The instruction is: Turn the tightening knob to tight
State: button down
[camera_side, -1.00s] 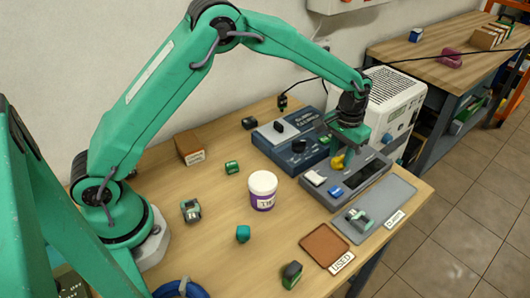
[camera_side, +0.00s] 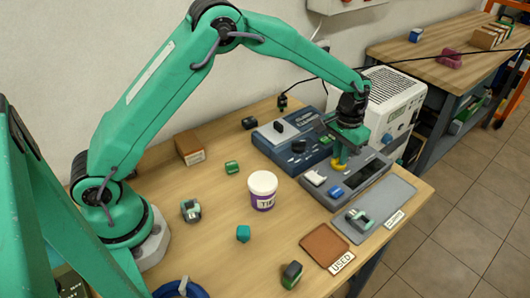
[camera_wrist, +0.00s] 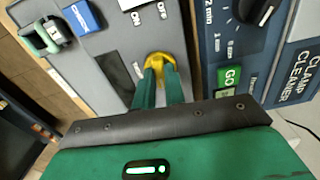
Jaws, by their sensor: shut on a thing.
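The yellow knob (camera_side: 338,167) stands on the grey panel unit (camera_side: 318,192) at the right of the bench. In the wrist view the yellow knob (camera_wrist: 161,58) shows as a curved yellow piece between and beyond my green fingertips. My gripper (camera_side: 342,152) points down at it, and its fingers (camera_wrist: 160,82) are shut on it. The gripper hides part of the knob and the marks around it, so its setting cannot be read.
The blue clamp cleaner (camera_side: 290,150) with a black dial stands close to the left. A grey tray (camera_side: 385,200) lies at the right. A white tub (camera_side: 263,190) stands mid-bench.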

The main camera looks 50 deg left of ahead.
jog(key=m, duration=0.7)
jog(key=shift+m, duration=0.4)
jog(key=m, duration=0.4)
jog(key=shift+m, duration=0.3)
jog(key=m, duration=0.3)
jog(key=shift+m, duration=0.4)
jog(key=c, duration=1.5)
grip_release()
jog(key=shift+o, duration=0.2)
jog(key=shift+r, duration=0.1)
jog(key=shift+r, duration=3.85)
